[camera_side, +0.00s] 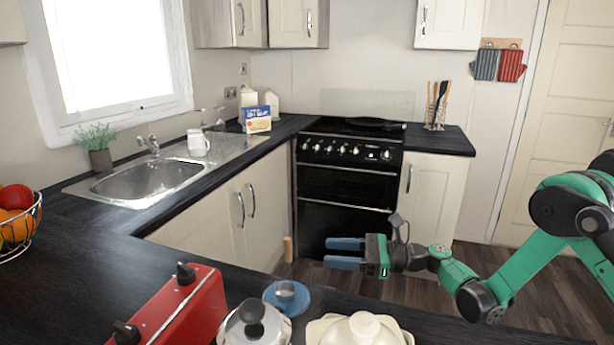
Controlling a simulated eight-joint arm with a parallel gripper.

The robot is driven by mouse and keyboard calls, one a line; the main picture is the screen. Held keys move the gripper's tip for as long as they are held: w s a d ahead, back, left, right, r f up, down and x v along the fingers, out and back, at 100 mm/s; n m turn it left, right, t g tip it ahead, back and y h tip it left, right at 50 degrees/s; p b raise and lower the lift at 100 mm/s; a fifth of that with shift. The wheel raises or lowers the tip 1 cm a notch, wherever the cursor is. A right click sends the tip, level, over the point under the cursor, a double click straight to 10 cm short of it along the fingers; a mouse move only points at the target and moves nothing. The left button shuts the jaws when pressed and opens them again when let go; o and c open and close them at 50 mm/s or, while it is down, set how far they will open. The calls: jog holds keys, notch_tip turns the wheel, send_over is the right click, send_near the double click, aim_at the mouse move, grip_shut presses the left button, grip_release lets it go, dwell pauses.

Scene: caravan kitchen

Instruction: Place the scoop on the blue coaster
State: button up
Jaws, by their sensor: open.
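The blue coaster (271,297) lies on the dark worktop near the bottom middle. The scoop's small grey bowl (285,289) appears on the coaster, inside its rim. A short wooden handle (288,249) shows upright above the bowl, in front of the cabinets. The link between handle and bowl is too thin to make out. My gripper (330,253) is open, with its two blue fingers pointing left towards the handle. A gap shows between fingertips and handle, and nothing is between the fingers.
A red toaster (180,312) stands left of the coaster. A grey lidded pot (254,328) is just in front of it, and a cream lidded dish (360,330) is at right front. A fruit basket (18,228) stands far left. The worktop between basket and toaster is clear.

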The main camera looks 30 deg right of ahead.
jog(key=s+d+r+n+g+h, duration=0.1)
jog(key=s+d+r+n+h, duration=0.1)
jog(key=s+n+h, duration=0.5)
jog(key=s+d+r+n+g+h, duration=0.1)
jog(key=s+d+r+n+h, duration=0.2)
jog(key=n, duration=1.4)
jog(key=s+d+h, duration=0.2)
jog(key=s+h, duration=0.3)
jog(key=s, duration=0.2)
jog(key=shift+g, duration=0.4)
